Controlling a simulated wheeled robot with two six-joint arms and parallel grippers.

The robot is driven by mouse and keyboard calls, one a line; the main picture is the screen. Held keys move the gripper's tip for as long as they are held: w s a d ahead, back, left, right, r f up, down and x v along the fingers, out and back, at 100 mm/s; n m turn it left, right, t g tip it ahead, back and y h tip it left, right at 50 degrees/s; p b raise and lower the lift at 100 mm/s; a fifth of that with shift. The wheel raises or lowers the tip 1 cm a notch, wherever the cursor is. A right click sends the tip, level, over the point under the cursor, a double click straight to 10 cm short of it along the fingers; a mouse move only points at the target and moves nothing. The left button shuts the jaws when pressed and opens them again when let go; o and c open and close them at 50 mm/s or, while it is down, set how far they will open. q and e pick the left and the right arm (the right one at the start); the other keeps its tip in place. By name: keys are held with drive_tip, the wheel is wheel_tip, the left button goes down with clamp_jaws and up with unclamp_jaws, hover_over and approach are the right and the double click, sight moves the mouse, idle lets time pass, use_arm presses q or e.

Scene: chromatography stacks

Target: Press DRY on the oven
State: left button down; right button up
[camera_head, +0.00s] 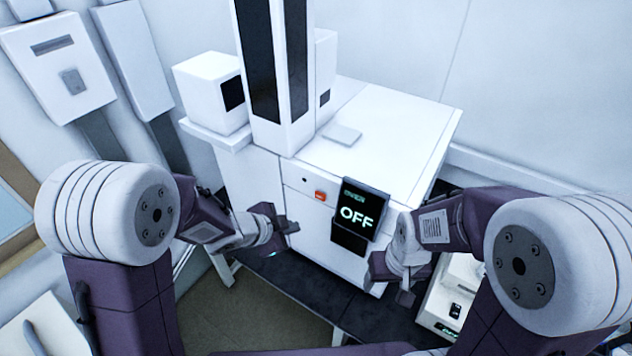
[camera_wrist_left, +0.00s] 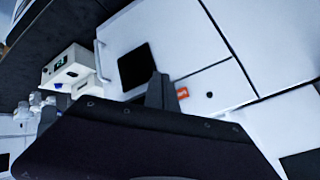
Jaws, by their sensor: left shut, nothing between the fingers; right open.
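The white oven (camera_head: 350,130) has a dark tilted display (camera_head: 360,210) on its front, reading OFF in green under a small OVEN label. An orange-red button (camera_head: 320,196) sits left of the display; its marking is too small to read. In the left wrist view the orange button (camera_wrist_left: 182,93) shows just right of my fingertip. My left gripper (camera_head: 284,228) is shut and empty, in front of the oven, lower left of the button; contact is not visible. My right gripper (camera_head: 392,284) is open and empty, below and right of the display.
A tall white column with dark panels (camera_head: 262,60) and a white box (camera_head: 210,92) stand at the oven's left. A white device (camera_head: 445,295) sits at lower right, beside my right arm. A dark bench top (camera_head: 310,290) runs below the oven.

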sight(320, 196)
use_arm(q)
drive_tip(key=w+d+p, duration=0.2)
drive_tip(key=w+d, duration=0.3)
drive_tip(key=w, duration=0.2)
drive_tip(key=shift+w+f, duration=0.2)
drive_tip(key=shift+w, duration=0.15)
use_arm(e)
drive_tip(key=shift+w+r, duration=0.25)
drive_tip(key=shift+r, duration=0.9)
use_arm(q)
drive_tip(key=shift+d, duration=0.1)
use_arm(e)
drive_tip(key=shift+w, duration=0.1)
use_arm(q)
drive_tip(key=shift+w+r+p, duration=0.1)
drive_tip(key=shift+p, duration=0.25)
use_arm(e)
drive_tip(key=shift+r, duration=0.1)
idle(0.3)
